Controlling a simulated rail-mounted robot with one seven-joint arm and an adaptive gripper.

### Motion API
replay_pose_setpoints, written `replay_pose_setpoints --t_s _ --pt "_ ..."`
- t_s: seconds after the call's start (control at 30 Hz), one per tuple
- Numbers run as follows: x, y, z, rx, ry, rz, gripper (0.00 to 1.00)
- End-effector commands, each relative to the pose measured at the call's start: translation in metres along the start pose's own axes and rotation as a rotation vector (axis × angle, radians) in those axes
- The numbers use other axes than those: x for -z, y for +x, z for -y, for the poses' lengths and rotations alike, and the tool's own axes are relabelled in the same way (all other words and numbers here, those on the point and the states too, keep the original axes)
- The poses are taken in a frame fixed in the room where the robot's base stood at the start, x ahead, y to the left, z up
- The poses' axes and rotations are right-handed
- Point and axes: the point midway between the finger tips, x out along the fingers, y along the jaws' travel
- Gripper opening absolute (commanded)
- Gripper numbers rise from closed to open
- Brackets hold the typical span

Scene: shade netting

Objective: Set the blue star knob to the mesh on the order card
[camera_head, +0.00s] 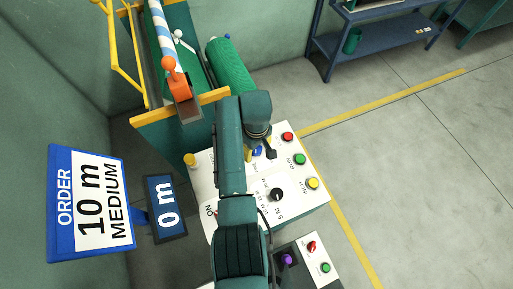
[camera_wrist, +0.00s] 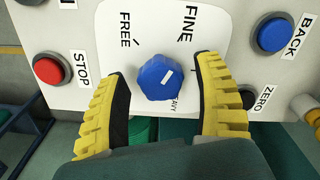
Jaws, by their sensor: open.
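The order card (camera_head: 90,203) reads "ORDER 10 m MEDIUM". The blue star knob (camera_wrist: 160,78) sits on the white control panel (camera_wrist: 95,14), with a short white mark slanting up to the right on its face. In the head view the knob (camera_head: 257,151) is mostly hidden behind my arm.
In the wrist view, a red STOP button (camera_wrist: 47,70) lies left, a blue BACK button (camera_wrist: 275,34) and a black ZERO button (camera_wrist: 248,98) right. A display (camera_head: 166,207) reads "0 m". A black dial (camera_head: 277,195) and a green roll (camera_head: 230,65) are near my arm.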

Motion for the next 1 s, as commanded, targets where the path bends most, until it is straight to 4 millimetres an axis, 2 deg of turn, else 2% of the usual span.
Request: replay_pose_setpoints --t_s 0.3,0.6,0.67,1.0 --pt "0.0002 0.0043 -0.0002 -0.001 0.000 -0.001 0.69" --pt "0.0001 0.0042 -0.0001 0.000 0.000 -0.001 0.11" --pt "0.0002 0.0043 -0.0001 0.000 0.000 -0.001 0.03" --pt "0.0000 0.0050 0.0002 0.000 0.012 0.000 0.03"
